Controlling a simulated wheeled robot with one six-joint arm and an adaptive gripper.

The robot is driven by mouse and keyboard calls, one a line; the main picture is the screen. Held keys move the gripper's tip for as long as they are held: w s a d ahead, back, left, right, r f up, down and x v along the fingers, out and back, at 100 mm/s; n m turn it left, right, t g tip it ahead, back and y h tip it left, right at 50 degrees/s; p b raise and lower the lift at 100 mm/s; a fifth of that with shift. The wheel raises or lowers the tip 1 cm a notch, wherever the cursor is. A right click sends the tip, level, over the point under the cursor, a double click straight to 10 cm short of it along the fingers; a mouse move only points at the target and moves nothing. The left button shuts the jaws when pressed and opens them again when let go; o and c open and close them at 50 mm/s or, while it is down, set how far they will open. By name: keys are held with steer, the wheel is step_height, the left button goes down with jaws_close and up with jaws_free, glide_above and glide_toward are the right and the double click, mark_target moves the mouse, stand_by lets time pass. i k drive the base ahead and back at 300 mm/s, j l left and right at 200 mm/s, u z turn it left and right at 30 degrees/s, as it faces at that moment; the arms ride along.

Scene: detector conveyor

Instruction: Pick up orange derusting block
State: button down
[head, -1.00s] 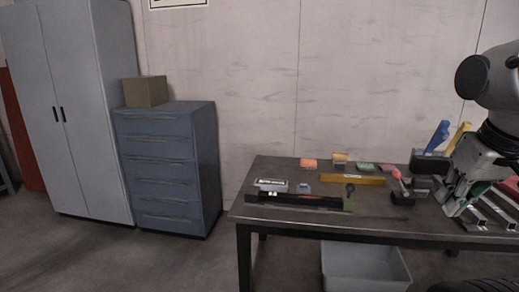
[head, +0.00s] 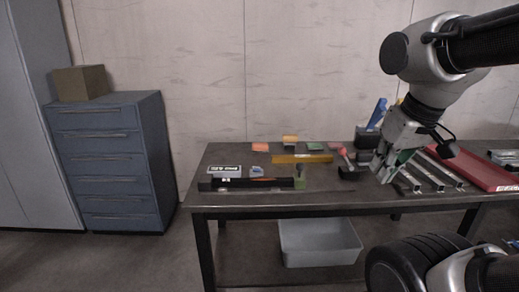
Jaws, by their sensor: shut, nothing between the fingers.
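Small coloured blocks lie in a row along the back of the dark workbench (head: 340,199). One is orange-red (head: 260,147), at the left. An orange-yellow block (head: 290,138) is right of it and seems to rest on something paler. A green block (head: 314,146) follows further right. I cannot tell for sure which of the first two is the orange derusting block. My gripper (head: 382,176) points down over the right half of the bench, well to the right of these blocks. It is shut and empty, near the metal rails.
A yellow level (head: 300,159) and a long black tool (head: 250,185) lie in front of the blocks. A red-and-black tool (head: 347,165) and blue-handled item (head: 376,112) are near my gripper. Metal rails (head: 430,175) and a red tray (head: 480,172) lie right. A grey bin (head: 320,243) is below.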

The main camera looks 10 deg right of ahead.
mark_target(257, 148)
steer(key=i+j+z, duration=0.2)
steer(key=i+j, duration=0.15)
steer(key=i, duration=0.25)
steer(key=i+j+z, duration=0.2)
steer(key=i+j, duration=0.2)
steer(key=i, duration=0.2)
